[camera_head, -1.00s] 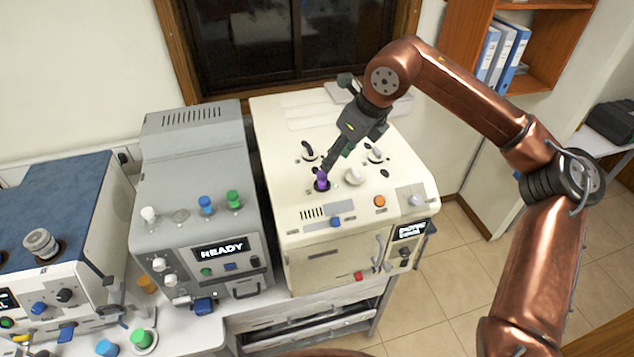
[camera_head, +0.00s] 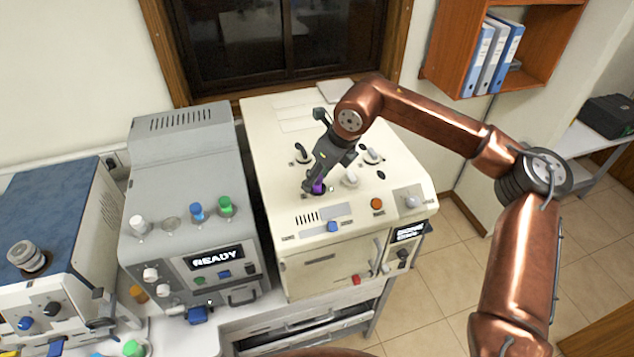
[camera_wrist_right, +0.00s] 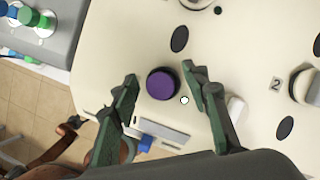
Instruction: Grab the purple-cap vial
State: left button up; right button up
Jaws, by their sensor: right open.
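The purple-cap vial (camera_head: 317,187) stands in the top of the cream machine (camera_head: 330,258), partly covered by my right gripper in the head view. In the right wrist view its round purple cap (camera_wrist_right: 162,84) lies between the two fingers, with a gap on each side. My right gripper (camera_head: 312,186) is open and reaches down at the cap; it also shows in the right wrist view (camera_wrist_right: 160,80). The vial's body is hidden. My left gripper is not in view.
White knobs (camera_head: 349,179) and dark levers stand on the cream machine near my right gripper. A grey machine (camera_head: 183,185) with white, blue and green caps stands to the left. A blue-topped machine (camera_head: 45,215) is at the far left.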

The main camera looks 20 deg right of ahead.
jog(key=shift+f, duration=0.15)
grip_shut()
dwell(0.4)
